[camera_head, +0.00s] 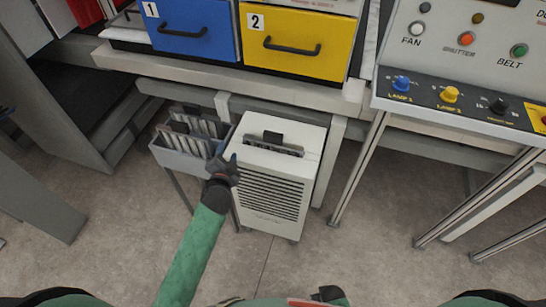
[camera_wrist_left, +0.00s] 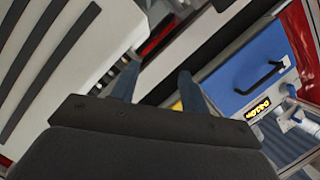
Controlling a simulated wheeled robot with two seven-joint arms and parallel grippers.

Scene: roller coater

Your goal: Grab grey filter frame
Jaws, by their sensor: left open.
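A grey filter frame (camera_head: 273,148) with a dark handle sits in the top of the white slatted unit (camera_head: 270,190) in the head view. More grey frames with dark handles (camera_head: 203,125) stand in a grey rack (camera_head: 180,160) just left of the unit. My left gripper (camera_head: 233,165) is beside the unit's upper left edge, near the rack's right end. It looks empty. In the left wrist view its two fingers (camera_wrist_left: 157,88) are apart with nothing seen between them. I cannot make out a frame in that view. My right gripper is not discernible.
Blue drawer 1 (camera_head: 190,28) and yellow drawer 2 (camera_head: 300,42) sit above on the bench (camera_head: 230,80), overhanging behind the unit. A control panel (camera_head: 460,60) on metal legs stands at right. The floor (camera_head: 110,250) in front is clear.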

